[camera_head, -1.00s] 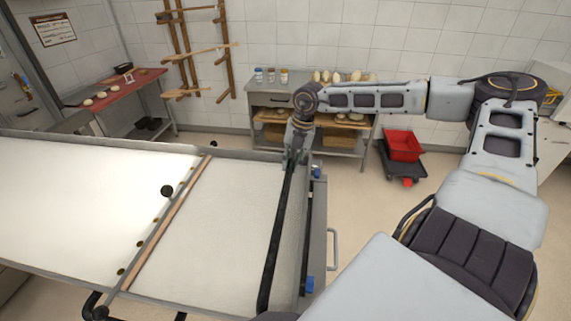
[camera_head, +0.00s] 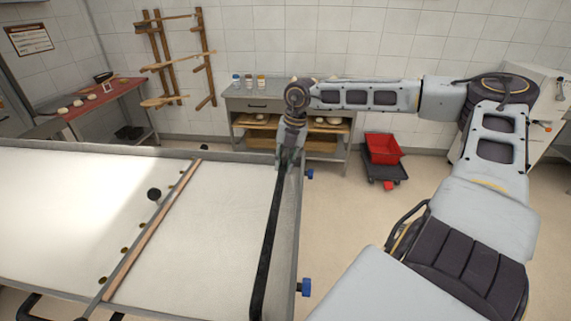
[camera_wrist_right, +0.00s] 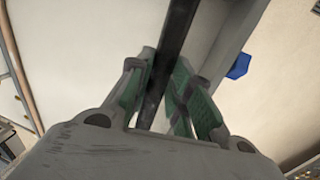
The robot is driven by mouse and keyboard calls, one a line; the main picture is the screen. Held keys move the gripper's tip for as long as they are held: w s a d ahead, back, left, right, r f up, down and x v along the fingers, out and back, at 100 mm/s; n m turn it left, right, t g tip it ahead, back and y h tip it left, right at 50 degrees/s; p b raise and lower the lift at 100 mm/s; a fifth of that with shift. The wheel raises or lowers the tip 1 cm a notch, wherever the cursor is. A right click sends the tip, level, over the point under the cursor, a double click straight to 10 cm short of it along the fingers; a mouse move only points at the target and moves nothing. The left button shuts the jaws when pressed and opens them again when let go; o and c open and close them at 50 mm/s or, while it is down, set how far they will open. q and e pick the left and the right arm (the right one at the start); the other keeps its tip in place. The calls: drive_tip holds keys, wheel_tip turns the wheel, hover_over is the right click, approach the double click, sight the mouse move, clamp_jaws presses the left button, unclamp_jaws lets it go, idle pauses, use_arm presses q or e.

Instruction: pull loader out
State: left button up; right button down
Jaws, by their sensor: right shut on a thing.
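The loader (camera_head: 220,235) is a long frame with a white belt, filling the lower left of the head view. A wooden strip (camera_head: 150,232) lies across it. A black bar (camera_head: 266,245) runs along its right end, inside the metal side rail. My right gripper (camera_head: 287,160) is at the far end of this bar. In the right wrist view, the green-padded fingers (camera_wrist_right: 160,95) are shut on the black bar (camera_wrist_right: 172,45), one on each side. My left gripper is not in view.
A steel table (camera_head: 240,104) with jars and loaves stands against the back wall. A red crate (camera_head: 383,148) on a dark base stands on the floor behind my right arm. A red-topped table (camera_head: 95,104) stands at the back left. Floor right of the loader is clear.

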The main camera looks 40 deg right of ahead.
drive_tip(key=shift+s+d+f, duration=0.1)
drive_tip(key=c, duration=1.4)
unclamp_jaws()
drive_tip(key=shift+s, duration=0.1)
drive_tip(key=shift+c, duration=0.2)
drive_tip(key=shift+o, duration=0.7)
drive_tip(key=shift+s+d, duration=0.1)
drive_tip(key=shift+r, duration=0.3)
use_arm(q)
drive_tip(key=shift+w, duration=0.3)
use_arm(e)
wheel_tip(320, 180, up, 11)
drive_tip(key=s+d, duration=0.1)
drive_tip(key=shift+s+d+r, duration=0.15)
drive_tip(key=shift+s+d, duration=0.1)
drive_tip(key=shift+s, duration=0.1)
drive_tip(key=shift+n, duration=0.3)
